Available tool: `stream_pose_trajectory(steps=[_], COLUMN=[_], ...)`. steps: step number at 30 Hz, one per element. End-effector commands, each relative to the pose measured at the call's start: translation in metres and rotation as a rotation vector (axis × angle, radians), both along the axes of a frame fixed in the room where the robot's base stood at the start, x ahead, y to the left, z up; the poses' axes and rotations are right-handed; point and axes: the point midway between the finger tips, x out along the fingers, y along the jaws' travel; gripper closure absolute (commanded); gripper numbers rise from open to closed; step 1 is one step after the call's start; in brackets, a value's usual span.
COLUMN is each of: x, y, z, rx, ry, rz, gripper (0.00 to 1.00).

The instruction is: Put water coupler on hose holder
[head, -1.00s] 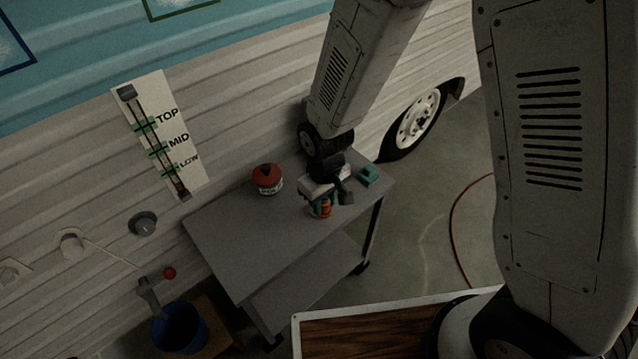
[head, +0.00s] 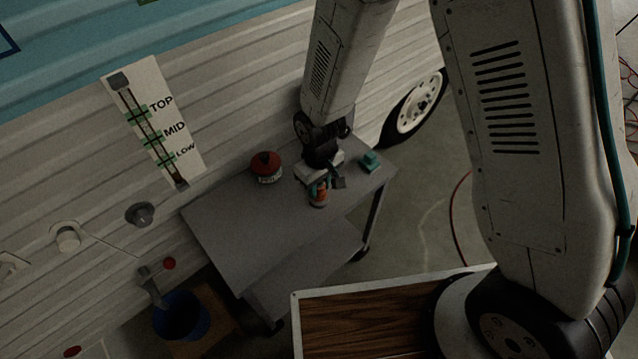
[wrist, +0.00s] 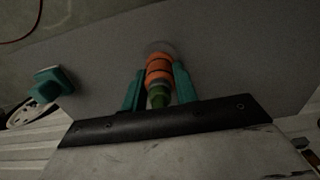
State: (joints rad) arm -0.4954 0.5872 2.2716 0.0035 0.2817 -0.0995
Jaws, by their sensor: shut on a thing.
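The water coupler (wrist: 159,72) is orange with dark bands and a green end, and a pale round end lies beyond it. It also shows in the head view (head: 318,197), at the cart top below my gripper. My gripper (wrist: 161,84) has its teal fingers on both sides of the coupler and is shut on it. I cannot tell whether the coupler still touches the cart top. A teal block, which looks like the hose holder (head: 370,161), sits near the cart's right end, apart from the gripper. It also shows at left in the wrist view (wrist: 50,84).
The grey cart (head: 235,222) stands against the camper wall. A red-topped can (head: 266,167) stands left of my gripper. A blue bucket (head: 182,316) is below at left. A wheel (head: 416,108) is behind the cart. The cart's left half is clear.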

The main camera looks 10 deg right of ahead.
Motion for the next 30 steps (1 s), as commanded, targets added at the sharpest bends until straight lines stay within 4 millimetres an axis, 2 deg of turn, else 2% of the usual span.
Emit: stream_pose_trajectory(steps=[7,8,9,10,21,26,30], x=[-0.001,-0.001,-0.001,-0.001,0.0,0.0,0.001], y=[0.001,0.001,0.001,0.001,0.001,0.002,0.002], z=[-0.008,-0.008,-0.007,-0.007,-0.002,0.023,0.054], rx=[-0.001,-0.001,-0.001,-0.001,0.001,0.001,0.002], ry=[0.001,0.001,0.001,0.001,-0.001,-0.004,-0.005], rz=[0.002,0.002,0.002,0.002,0.002,0.002,0.002], gripper=[1.0,0.65,0.54,0.49,0.49,0.49,0.49])
